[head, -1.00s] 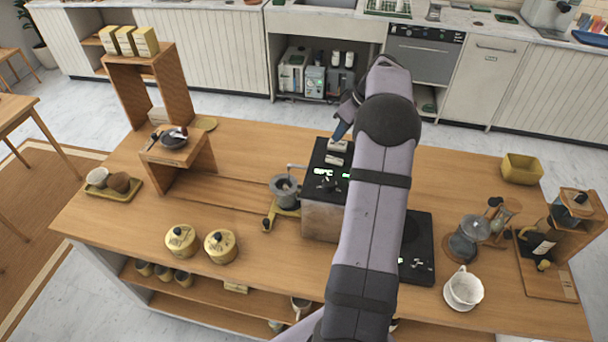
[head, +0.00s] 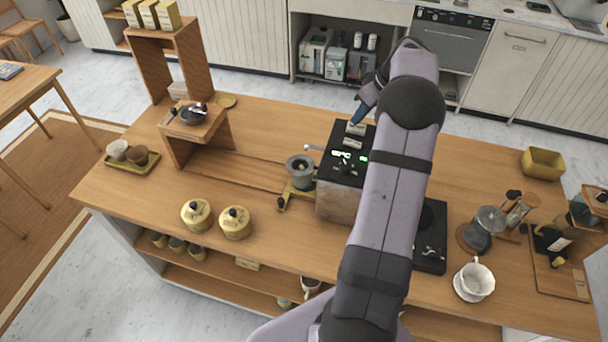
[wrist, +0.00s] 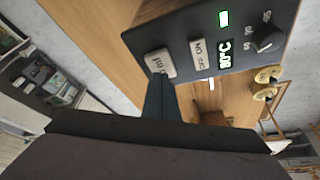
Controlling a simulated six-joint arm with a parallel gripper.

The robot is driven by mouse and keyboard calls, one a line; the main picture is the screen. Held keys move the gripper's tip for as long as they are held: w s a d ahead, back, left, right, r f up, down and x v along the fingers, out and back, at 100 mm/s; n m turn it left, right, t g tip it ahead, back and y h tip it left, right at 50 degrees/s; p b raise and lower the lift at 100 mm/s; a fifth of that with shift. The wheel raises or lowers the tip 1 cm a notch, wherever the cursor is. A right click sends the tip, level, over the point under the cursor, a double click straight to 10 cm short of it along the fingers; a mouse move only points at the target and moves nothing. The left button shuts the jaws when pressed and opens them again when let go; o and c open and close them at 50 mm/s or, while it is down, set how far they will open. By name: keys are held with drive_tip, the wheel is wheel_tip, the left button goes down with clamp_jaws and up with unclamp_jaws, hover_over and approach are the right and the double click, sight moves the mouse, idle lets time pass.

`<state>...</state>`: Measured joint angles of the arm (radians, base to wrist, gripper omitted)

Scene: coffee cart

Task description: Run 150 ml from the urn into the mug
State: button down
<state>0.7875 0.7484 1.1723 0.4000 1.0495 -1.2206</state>
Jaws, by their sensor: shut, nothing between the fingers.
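The urn is a boxy machine with a steel body (head: 338,204) and black top panel at the middle of the counter. The wrist view shows its panel (wrist: 205,82) with a pale push button (wrist: 159,63), an OFF/ON switch (wrist: 203,55), a green 90°C display (wrist: 226,54) and a knob (wrist: 267,39). My gripper (head: 354,123) is shut and empty, its tips (wrist: 160,82) at the push button; I cannot tell whether they press it. A grey round vessel (head: 300,172) stands under the thin spout (head: 313,148); whether it is the mug is unclear. No water stream is discernible.
Two yellow canisters (head: 196,215) stand left of the urn. A wooden riser (head: 197,140) is at left. The counter between canisters and riser is clear.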

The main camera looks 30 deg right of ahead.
drive_tip(key=shift+f+b, duration=0.6)
drive_tip(key=shift+f, duration=0.2)
drive_tip(key=shift+r, duration=0.25)
drive_tip(key=shift+r+p, duration=0.5)
drive_tip(key=shift+r, duration=0.05)
drive_tip(key=shift+f+b, duration=0.45)
drive_tip(key=shift+f, duration=0.1)
idle(2.3)
drive_tip(key=shift+r+p, duration=0.4)
drive_tip(key=shift+r, duration=0.15)
drive_tip(key=shift+r, duration=0.1)
idle(1.6)
drive_tip(key=shift+r+p, duration=1.8)
drive_tip(key=shift+r, duration=0.65)
